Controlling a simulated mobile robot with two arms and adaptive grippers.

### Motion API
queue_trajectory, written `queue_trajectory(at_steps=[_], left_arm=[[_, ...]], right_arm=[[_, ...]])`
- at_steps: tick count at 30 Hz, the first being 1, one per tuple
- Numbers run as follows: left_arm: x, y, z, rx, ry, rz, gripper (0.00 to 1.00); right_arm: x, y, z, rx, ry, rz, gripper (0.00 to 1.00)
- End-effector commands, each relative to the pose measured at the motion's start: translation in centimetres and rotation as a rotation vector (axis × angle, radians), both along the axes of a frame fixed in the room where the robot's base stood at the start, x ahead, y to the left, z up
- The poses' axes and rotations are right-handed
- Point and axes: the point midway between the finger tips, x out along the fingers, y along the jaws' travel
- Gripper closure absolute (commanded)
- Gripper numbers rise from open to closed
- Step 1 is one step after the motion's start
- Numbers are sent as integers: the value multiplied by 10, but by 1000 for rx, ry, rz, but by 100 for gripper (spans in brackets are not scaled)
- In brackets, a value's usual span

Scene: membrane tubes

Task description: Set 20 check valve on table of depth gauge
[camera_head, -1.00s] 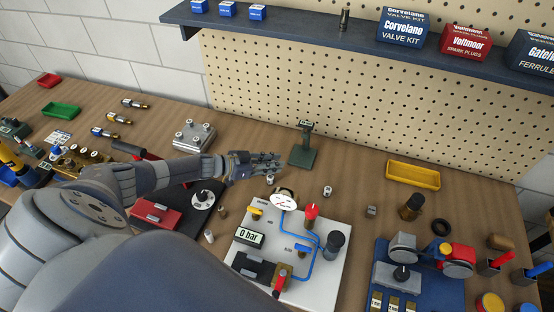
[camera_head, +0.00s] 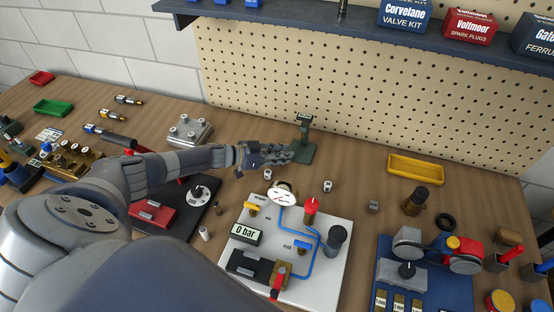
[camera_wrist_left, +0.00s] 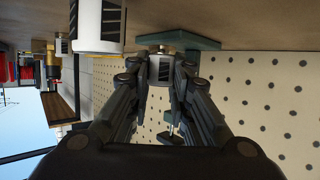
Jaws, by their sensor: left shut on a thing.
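The depth gauge (camera_head: 303,128) is a dark green stand with a small display on its post and a flat green table (camera_head: 303,154), near the pegboard. My left gripper (camera_head: 289,155) reaches in from the left, its fingertips at the table's left side. In the left wrist view the gripper (camera_wrist_left: 160,82) is shut on a small silver check valve (camera_wrist_left: 160,68) with a dark label band. The green table (camera_wrist_left: 195,42) is right by the valve's end; I cannot tell if they touch. The number is unreadable. Fingers hide the valve in the head view. My right gripper is not seen.
A white panel (camera_head: 330,275) with a dial and blue piping is in front. A yellow tray (camera_head: 415,169) lies at the right. The pegboard (camera_head: 340,95) rises close behind the gauge.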

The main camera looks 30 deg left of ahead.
Motion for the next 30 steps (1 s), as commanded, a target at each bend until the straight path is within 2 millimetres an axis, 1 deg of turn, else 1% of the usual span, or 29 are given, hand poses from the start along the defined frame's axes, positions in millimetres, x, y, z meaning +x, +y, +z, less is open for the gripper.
queue_trajectory(at_steps=[1,3,30], left_arm=[[5,-2,-4,0,-3,-1,97],[9,-3,-6,-1,-2,-1,97],[77,-23,-9,0,-2,0,97]], right_arm=[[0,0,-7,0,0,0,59],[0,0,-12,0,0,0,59],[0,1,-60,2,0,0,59]])
